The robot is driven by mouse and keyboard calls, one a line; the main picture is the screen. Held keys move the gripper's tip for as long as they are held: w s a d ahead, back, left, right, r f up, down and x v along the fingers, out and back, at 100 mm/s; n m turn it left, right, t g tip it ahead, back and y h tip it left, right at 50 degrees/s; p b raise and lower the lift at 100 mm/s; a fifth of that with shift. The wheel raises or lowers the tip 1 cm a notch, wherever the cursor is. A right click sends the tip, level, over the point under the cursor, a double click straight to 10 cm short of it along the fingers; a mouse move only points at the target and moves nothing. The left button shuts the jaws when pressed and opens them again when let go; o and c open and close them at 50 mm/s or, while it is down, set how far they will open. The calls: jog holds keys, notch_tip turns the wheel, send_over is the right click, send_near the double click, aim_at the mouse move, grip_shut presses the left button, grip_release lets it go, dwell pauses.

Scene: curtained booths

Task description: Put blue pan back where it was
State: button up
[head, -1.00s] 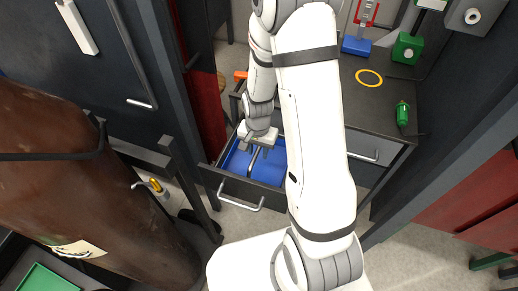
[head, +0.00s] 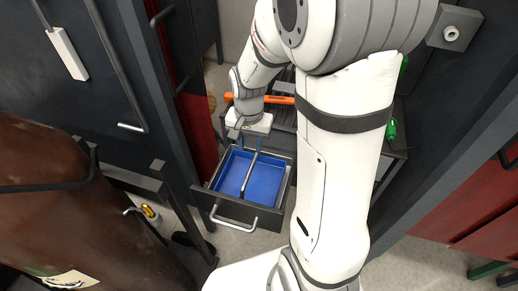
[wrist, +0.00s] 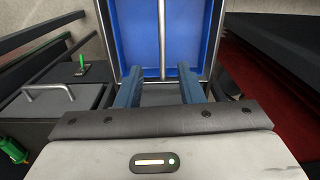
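The blue pan (head: 235,172) sits inside the pulled-out dark drawer (head: 232,207), with a thin grey bar (head: 250,175) running across its middle. In the wrist view the blue pan (wrist: 140,30) shows at the top, beyond my fingers. My gripper (head: 248,140) is at the far edge of the pan. In the wrist view my gripper (wrist: 160,92) has its two fingers apart with nothing between them. Whether the fingertips touch the pan or bar cannot be told.
The drawer has a metal front handle (head: 233,222). An orange tool (head: 280,99) lies behind my gripper. A large brown cylinder (head: 60,205) stands at left. A green object (wrist: 13,150) is at the lower left of the wrist view. Bare floor shows in front of the drawer.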

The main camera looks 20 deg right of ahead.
jog(key=s+r+n+t, duration=0.2)
jog(key=s+r+n, duration=0.4)
jog(key=s+r, duration=0.6)
jog(key=shift+s+d+r+n+t, duration=0.25)
jog(key=shift+s+n+t, duration=0.05)
jog(key=shift+s, duration=0.35)
jog(key=shift+w, duration=0.1)
jog(key=shift+c, duration=0.2)
